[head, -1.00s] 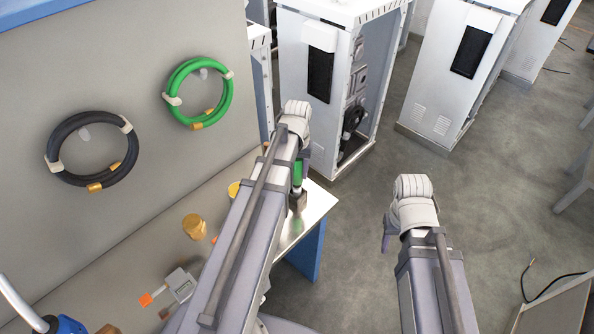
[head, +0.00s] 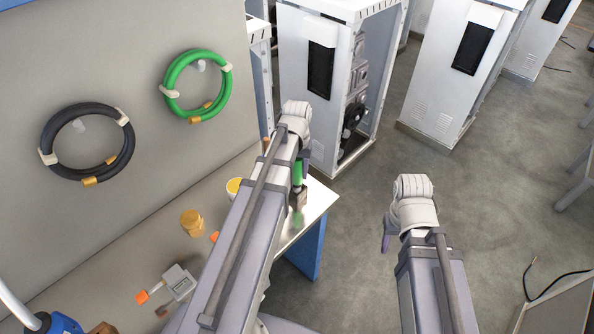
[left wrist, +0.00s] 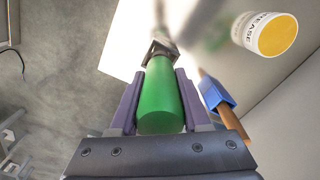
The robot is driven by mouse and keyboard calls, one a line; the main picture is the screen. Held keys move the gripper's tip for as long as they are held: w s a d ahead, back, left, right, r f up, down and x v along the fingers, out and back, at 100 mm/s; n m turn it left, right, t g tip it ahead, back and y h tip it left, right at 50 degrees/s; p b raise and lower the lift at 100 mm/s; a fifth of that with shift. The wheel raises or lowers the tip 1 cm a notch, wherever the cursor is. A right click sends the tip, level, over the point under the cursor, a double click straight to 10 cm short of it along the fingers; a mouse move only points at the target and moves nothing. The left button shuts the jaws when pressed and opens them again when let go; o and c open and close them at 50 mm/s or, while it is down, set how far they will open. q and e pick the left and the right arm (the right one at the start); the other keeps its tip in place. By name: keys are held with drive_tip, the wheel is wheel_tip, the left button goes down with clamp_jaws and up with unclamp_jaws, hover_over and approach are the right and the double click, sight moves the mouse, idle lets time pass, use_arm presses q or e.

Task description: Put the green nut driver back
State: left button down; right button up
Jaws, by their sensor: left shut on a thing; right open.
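The green nut driver (head: 298,172) is upright or nearly so near the right end of the workbench (head: 318,207). My left gripper (left wrist: 160,88) is shut on its green handle, which fills the space between the purple fingers in the left wrist view. A grey metal block (left wrist: 160,48) shows at the handle's far end; it also shows below the handle in the head view (head: 298,198). I cannot tell whether the driver is seated in it. The driver's tip is hidden. My right gripper (head: 387,240) is open and empty, away from the bench over the floor.
A grease tub (left wrist: 271,35) and a blue tool with a wooden handle (left wrist: 216,95) are close by. Green (head: 196,87) and black (head: 87,142) hoses hang on the panel. White cabinets stand behind.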

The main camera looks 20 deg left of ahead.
use_arm(q)
drive_tip(key=shift+f+b, duration=0.45)
drive_tip(key=shift+f, duration=0.15)
drive_tip(key=shift+c, duration=1.4)
unclamp_jaws()
drive_tip(key=shift+r, duration=0.1)
drive_tip(key=shift+r, duration=0.15)
wheel_tip(320, 180, up, 8)
drive_tip(key=p, duration=0.8)
drive_tip(key=shift+f, duration=0.25)
